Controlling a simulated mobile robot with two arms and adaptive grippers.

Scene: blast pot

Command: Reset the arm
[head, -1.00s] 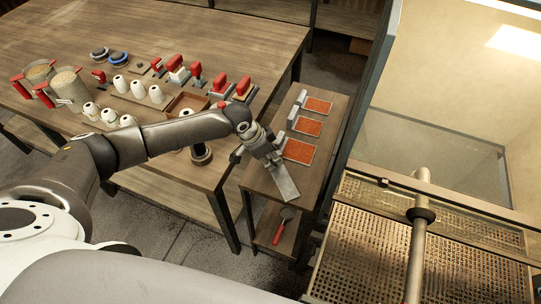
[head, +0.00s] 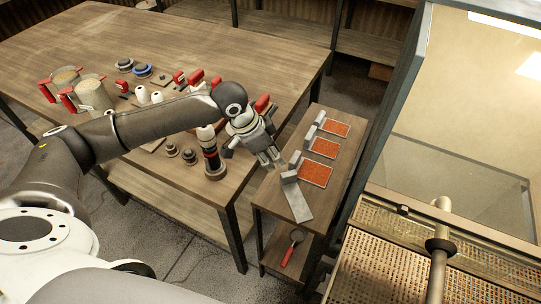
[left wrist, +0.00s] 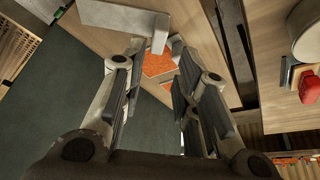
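My left gripper (head: 272,163) hangs over the near left edge of the narrow side bench (head: 268,195). In the left wrist view its fingers (left wrist: 157,75) are spread apart with nothing between them. An L-shaped grey metal piece (head: 298,203) lies on the bench's near end, its upright block just right of the fingertips and apart from them. It also shows ahead of the fingers in the left wrist view (left wrist: 115,15). My left arm reaches across the big table from the left. My right gripper is out of view.
Several orange pads (head: 314,172) with grey blocks line the bench. A red-handled tool (head: 290,250) lies on the lower shelf. A dark bottle (head: 213,160), white nozzles and sieve-like cups (head: 95,95) stand on the big table (head: 150,40). A glass-sided cabinet (head: 470,130) stands right.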

